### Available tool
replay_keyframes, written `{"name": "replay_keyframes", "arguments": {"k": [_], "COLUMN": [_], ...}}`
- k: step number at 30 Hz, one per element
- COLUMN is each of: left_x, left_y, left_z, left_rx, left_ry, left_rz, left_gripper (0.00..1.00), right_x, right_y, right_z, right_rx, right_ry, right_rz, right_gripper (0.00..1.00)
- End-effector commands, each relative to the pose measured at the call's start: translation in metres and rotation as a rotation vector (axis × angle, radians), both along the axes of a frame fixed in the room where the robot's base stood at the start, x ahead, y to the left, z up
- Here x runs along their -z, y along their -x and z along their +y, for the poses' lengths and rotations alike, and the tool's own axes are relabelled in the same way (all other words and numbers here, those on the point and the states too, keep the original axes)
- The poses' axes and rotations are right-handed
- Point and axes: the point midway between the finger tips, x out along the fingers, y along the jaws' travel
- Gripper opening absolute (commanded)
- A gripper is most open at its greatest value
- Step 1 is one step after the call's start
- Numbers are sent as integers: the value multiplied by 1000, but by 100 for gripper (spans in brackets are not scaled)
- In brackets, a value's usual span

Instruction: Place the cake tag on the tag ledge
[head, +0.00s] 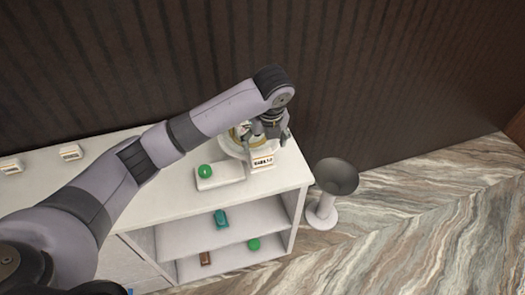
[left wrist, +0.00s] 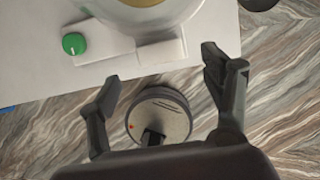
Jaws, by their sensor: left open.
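A white tag with dark lettering (head: 262,162) stands near the front edge of the white counter, just in front of a round dish. Its wording is too small to read. In the left wrist view a white piece (left wrist: 162,53) lies at the counter edge below the dish; the tag and the ledge are hard to tell apart there. My left gripper (head: 268,132) is above the dish, behind the tag in the head view. Its fingers (left wrist: 160,95) are spread, with nothing held between them. My right gripper is not in view.
Two small white tags (head: 70,152) stand farther left. Shelves below hold a teal item (head: 221,218) and another green one. A grey-topped pedestal (head: 336,178) stands right of the counter.

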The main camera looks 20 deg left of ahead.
Motion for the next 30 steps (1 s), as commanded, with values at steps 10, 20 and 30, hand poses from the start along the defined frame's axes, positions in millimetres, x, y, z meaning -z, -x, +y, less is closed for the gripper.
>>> {"name": "replay_keyframes", "arguments": {"k": [10, 20, 30], "left_x": [-38, -39, -11], "left_y": [9, 9, 27], "left_z": [-6, -6, -23], "left_rx": [1, 0, -79], "left_ry": [0, -1, 76], "left_rz": [0, 1, -4], "left_gripper": [73, 73, 73], "right_x": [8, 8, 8], "right_y": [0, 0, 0], "right_z": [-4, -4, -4], "right_rx": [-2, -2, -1], "right_ry": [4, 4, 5], "right_rz": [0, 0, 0], "right_gripper": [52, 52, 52]}}
